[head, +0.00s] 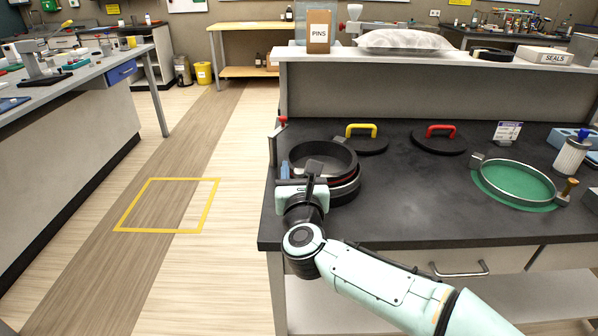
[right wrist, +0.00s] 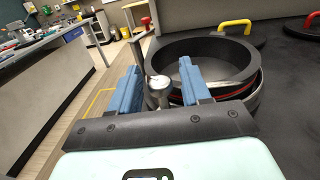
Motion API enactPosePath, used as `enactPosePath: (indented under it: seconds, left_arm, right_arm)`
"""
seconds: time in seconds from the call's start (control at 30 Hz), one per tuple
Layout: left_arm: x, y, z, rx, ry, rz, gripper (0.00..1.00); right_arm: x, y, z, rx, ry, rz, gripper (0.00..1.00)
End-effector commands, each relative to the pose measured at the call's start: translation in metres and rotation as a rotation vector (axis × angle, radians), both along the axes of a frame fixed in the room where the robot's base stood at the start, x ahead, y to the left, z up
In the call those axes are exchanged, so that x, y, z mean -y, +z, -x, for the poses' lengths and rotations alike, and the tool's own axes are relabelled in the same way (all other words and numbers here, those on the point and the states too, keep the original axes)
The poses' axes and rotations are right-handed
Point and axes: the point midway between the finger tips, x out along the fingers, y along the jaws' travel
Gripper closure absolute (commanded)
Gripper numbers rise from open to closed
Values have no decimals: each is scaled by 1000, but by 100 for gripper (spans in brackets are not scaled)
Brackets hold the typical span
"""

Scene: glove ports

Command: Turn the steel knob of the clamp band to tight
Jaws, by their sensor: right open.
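The steel knob (right wrist: 157,92) of the clamp band stands between the two blue fingers of my right gripper (right wrist: 160,70) in the right wrist view. The fingers are open, with a gap showing beside the knob. The steel clamp band (right wrist: 258,97) runs around the base of a black port ring (right wrist: 218,52), with a thin red line at the joint. My left gripper is out of view.
A red-topped post (head: 281,122) stands at the bench's left edge, close beyond the gripper. Black covers with a yellow handle (head: 361,129) and a red handle (head: 440,130) lie behind. A second steel band (head: 516,182) lies on a green disc at right. The bench's middle is clear.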

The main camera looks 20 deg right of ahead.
Motion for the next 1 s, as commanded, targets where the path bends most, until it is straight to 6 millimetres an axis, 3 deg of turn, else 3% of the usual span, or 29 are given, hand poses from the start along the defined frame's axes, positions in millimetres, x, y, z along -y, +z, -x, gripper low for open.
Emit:
enactPosePath:
  seconds: [0.1, 0.23, 0.27, 0.67, 1.0]
  left_arm:
    - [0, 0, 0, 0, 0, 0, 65]
    - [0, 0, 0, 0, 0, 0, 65]
    - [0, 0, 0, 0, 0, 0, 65]
    - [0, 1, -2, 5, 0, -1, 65]
    - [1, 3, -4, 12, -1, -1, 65]
  right_arm:
    - [0, 0, 0, 0, 0, 0, 56]
    - [0, 0, 0, 0, 0, 0, 98]
    - [0, 0, 0, 0, 0, 0, 100]
    - [-1, 1, 0, 4, -56, -1, 100]
    - [-2, 0, -1, 2, -306, -2, 100]
